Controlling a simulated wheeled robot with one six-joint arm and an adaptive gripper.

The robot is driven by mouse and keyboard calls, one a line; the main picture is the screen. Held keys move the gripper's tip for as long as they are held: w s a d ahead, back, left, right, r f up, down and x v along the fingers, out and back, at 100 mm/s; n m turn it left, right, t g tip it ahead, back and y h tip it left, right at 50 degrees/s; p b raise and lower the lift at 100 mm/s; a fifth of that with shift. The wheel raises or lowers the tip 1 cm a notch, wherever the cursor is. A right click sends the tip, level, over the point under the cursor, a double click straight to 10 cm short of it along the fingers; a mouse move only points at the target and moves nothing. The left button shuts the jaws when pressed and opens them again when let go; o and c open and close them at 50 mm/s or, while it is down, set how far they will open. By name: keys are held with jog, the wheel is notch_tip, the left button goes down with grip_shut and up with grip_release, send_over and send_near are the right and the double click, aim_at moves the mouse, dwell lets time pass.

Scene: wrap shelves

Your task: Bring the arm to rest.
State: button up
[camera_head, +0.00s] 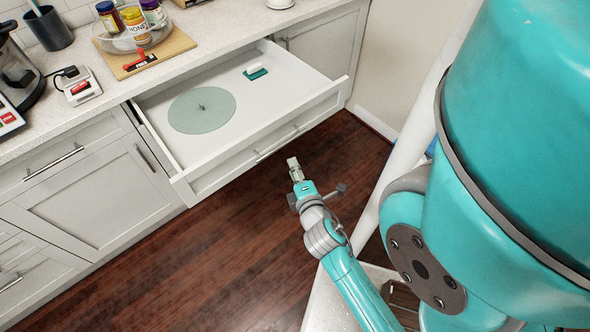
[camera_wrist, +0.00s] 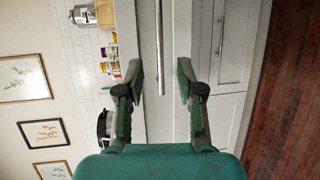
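My arm reaches in from the lower right in the head view. My gripper (camera_head: 294,167) is in front of the pulled-out drawer, over the dark wood floor and apart from the drawer's front. In the wrist view my gripper (camera_wrist: 160,80) has its two fingers spread with nothing between them. The drawer front with its long metal handle (camera_wrist: 159,45) shows beyond the fingers. In the head view the handle (camera_head: 277,144) is on the front of the white drawer (camera_head: 240,160).
The open drawer holds a round translucent lid (camera_head: 202,110) and a small white and teal item (camera_head: 255,71). A wall (camera_head: 405,50) rises at the right. The floor (camera_head: 230,250) is clear.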

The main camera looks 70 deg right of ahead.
dwell(0.5)
jog(key=s+a+r+m+t+y, duration=0.1)
jog(key=s+a+m+t+y, duration=0.3)
jog(key=a, duration=0.8)
jog(key=s+a+t+y, duration=0.1)
jog(key=a+y, duration=0.4)
jog(key=a, duration=0.6)
jog(key=s+a+r+m+y, duration=0.4)
jog(key=s+a+r, duration=0.1)
jog(key=s, duration=0.1)
jog(key=shift+s, duration=0.3)
